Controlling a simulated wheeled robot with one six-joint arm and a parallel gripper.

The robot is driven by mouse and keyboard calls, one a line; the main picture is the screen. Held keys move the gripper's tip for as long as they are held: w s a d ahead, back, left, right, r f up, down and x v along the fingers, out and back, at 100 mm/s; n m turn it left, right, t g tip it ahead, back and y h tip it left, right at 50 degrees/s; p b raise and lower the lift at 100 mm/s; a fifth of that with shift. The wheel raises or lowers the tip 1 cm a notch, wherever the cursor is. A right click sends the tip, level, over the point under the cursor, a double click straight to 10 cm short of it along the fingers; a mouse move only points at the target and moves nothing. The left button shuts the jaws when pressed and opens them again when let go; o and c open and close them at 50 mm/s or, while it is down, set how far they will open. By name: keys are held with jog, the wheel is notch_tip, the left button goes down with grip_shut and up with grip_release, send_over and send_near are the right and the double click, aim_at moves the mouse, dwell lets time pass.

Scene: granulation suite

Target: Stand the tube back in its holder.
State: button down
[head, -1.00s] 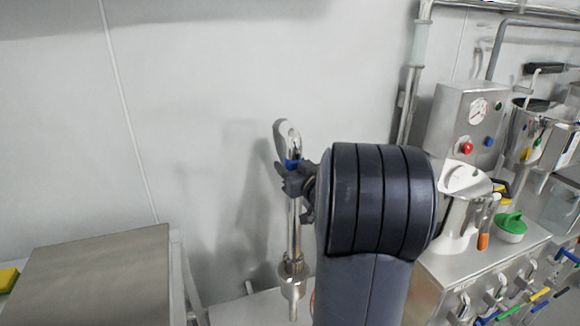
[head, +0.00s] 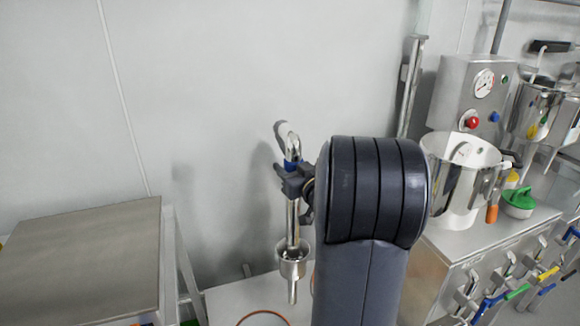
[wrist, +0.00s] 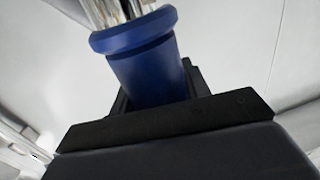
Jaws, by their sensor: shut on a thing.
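My gripper (head: 296,182) is shut on the tube (head: 292,222), a shiny metal pipe with a bent, pale top and a blue collar. The jaws are at the collar, which also shows large in the wrist view (wrist: 150,72). The tube hangs nearly upright. Its lower part lines up with a metal cup (head: 292,264) that has a wide rim and a narrow stem below. I cannot tell whether the tube is inside the cup or in front of it, or whether the cup is the holder or part of the tube.
A low surface (head: 228,300) lies below the tube, with an orange-brown loop (head: 262,314) on it. A steel table (head: 80,255) stands at left. At right, a cabinet carries a steel pot (head: 450,185), a green lid (head: 518,198) and a gauge box (head: 468,85).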

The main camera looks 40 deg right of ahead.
aim_at(290, 153)
dwell(0.3)
jog(key=c, duration=0.7)
grip_release()
jog(key=shift+f, duration=0.1)
jog(key=shift+o, duration=0.2)
jog(key=s+a, duration=0.1)
jog(key=s, duration=0.9)
jog(key=shift+s+p, duration=0.3)
jog(key=shift+s, duration=0.1)
jog(key=shift+w, duration=0.15)
jog(key=w, duration=0.9)
jog(key=shift+w+d+b, duration=0.35)
jog(key=shift+d, duration=0.05)
jog(key=r+p, duration=0.2)
jog(key=r, duration=0.1)
jog(key=shift+w+d, duration=0.1)
jog(key=shift+w, duration=0.3)
jog(key=shift+r+p, duration=0.8)
